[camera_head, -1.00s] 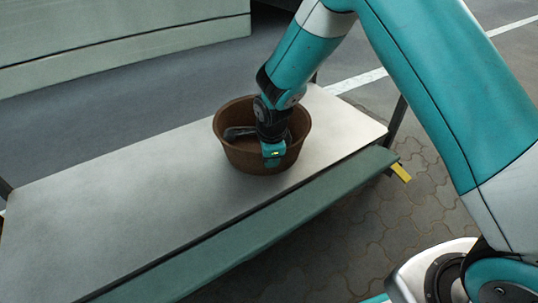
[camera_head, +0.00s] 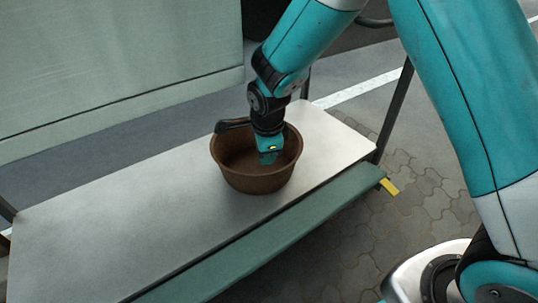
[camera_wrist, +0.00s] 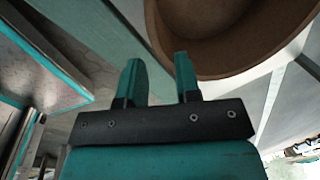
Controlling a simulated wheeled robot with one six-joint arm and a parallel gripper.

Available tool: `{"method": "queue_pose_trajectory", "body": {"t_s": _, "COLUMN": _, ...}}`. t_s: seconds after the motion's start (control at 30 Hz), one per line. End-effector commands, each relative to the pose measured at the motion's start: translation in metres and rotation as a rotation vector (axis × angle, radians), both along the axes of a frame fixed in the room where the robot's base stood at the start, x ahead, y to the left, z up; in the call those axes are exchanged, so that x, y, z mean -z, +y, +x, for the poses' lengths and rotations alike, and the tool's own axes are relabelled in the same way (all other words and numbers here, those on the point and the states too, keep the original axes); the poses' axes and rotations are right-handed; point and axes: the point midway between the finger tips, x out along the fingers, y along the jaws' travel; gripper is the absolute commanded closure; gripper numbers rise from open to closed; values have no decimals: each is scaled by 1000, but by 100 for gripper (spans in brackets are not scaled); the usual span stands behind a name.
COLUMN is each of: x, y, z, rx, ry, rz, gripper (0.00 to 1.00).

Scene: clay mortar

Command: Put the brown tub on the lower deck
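The brown tub (camera_head: 236,176) stands upright on the long light-grey deck (camera_head: 110,215) in the head view. It looks round, hollow and empty. My gripper (camera_head: 270,158) reaches down from above and overlaps the tub's inside near its front right wall. The wrist view shows its two teal fingers (camera_wrist: 159,75) apart, with nothing between them. The tub (camera_wrist: 225,50) fills the upper right there, its rim just beyond the right finger. I cannot tell whether that finger touches it. A green board (camera_head: 270,240) runs lower along the deck's front; I cannot tell whether it is the lower deck.
A dark post (camera_head: 395,110) rises at the deck's right end, with a yellow tag (camera_head: 389,187) near the green board. A large pale green block (camera_head: 110,70) stands behind. Paving (camera_head: 345,245) lies in front. The left part of the deck is bare.

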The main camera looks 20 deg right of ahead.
Motion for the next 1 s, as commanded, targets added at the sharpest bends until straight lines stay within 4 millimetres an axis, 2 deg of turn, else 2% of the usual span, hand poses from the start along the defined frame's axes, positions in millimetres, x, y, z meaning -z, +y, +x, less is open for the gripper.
{"method": "queue_pose_trajectory", "body": {"t_s": 0.13, "x": -30, "y": 2, "z": -15, "rx": -166, "ry": 8, "rz": 10, "gripper": 69}}
{"method": "queue_pose_trajectory", "body": {"t_s": 0.23, "x": -68, "y": 4, "z": -44, "rx": -448, "ry": 14, "rz": 24, "gripper": 69}}
{"method": "queue_pose_trajectory", "body": {"t_s": 0.37, "x": -120, "y": 5, "z": -101, "rx": -946, "ry": -12, "rz": 42, "gripper": 69}}
{"method": "queue_pose_trajectory", "body": {"t_s": 0.4, "x": -134, "y": 5, "z": -121, "rx": -1106, "ry": -31, "rz": 45, "gripper": 69}}
{"method": "queue_pose_trajectory", "body": {"t_s": 0.5, "x": -161, "y": 4, "z": -169, "rx": -1486, "ry": -96, "rz": 41, "gripper": 69}}
{"method": "queue_pose_trajectory", "body": {"t_s": 0.6, "x": -178, "y": 2, "z": -211, "rx": -1805, "ry": -168, "rz": 25, "gripper": 69}}
{"method": "queue_pose_trajectory", "body": {"t_s": 0.73, "x": -188, "y": 1, "z": -248, "rx": -2087, "ry": -246, "rz": 1, "gripper": 69}}
{"method": "queue_pose_trajectory", "body": {"t_s": 0.83, "x": -191, "y": 1, "z": -261, "rx": -2195, "ry": -278, "rz": -12, "gripper": 69}}
{"method": "queue_pose_trajectory", "body": {"t_s": 1.0, "x": -191, "y": 2, "z": -265, "rx": -2232, "ry": -288, "rz": -15, "gripper": 69}}
